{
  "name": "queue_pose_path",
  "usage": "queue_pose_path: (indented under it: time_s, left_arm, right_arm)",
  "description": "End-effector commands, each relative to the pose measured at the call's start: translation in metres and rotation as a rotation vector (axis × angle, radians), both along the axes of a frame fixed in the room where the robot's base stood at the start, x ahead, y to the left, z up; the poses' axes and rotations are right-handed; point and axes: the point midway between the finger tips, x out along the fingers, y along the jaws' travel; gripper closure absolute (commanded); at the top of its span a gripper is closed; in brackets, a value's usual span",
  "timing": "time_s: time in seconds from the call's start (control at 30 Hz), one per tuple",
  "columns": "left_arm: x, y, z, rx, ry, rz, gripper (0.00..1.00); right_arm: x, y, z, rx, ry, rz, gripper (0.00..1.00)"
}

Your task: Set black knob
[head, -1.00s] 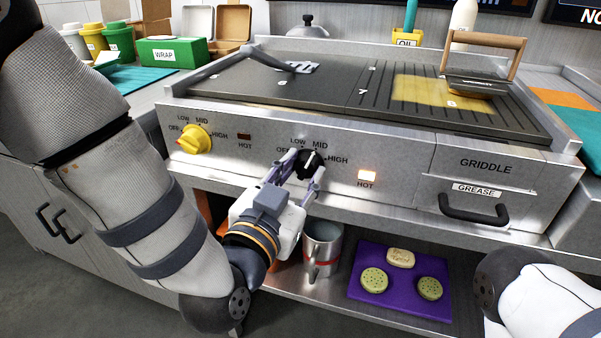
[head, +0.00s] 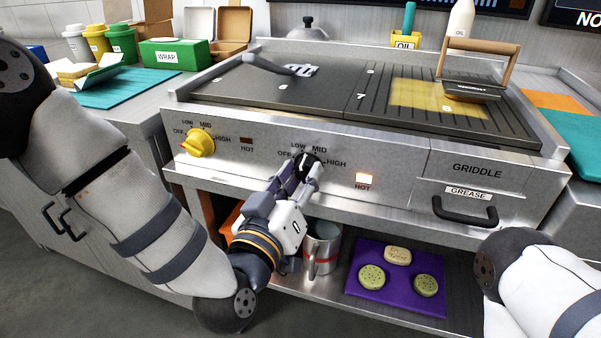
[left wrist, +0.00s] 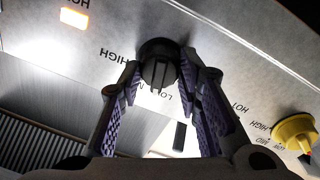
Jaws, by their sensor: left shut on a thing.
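The black knob (head: 310,163) is on the steel front panel of the griddle, among the labels OFF, LOW, MID and HIGH. My left gripper (head: 301,172) is shut on it, with one purple-padded finger on each side. In the left wrist view, the black knob (left wrist: 158,66) sits between the fingertips of the left gripper (left wrist: 157,76), and its raised grip bar shows. The fingers hide part of the knob in the head view, and I cannot read its exact setting. My right arm shows at the lower right, but its gripper is out of view.
A yellow knob (head: 200,143) is left on the same panel. The right HOT lamp (head: 364,179) glows; the left one (head: 246,141) is dark. A grease drawer handle (head: 465,211) sticks out at right. A metal mug (head: 322,248) and purple mat (head: 360,295) are on the shelf below.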

Motion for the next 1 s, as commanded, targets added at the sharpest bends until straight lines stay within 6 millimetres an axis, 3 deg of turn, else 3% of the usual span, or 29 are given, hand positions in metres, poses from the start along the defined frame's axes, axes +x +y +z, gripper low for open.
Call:
queue_pose_path:
  time_s: [0.6,1.0]
  left_arm:
    - [-0.0002,-0.0001,-0.0017,-0.549,0.18,0.001,0.97]
    - [-0.0004,-0.0009,-0.0024,-0.814,0.266,0.0,0.97]
  right_arm:
    - [0.0084,0.0001,0.0104,0.001,-0.026,-0.001,0.6]
    - [0.0091,0.0001,0.0111,0.001,-0.028,-0.001,0.6]
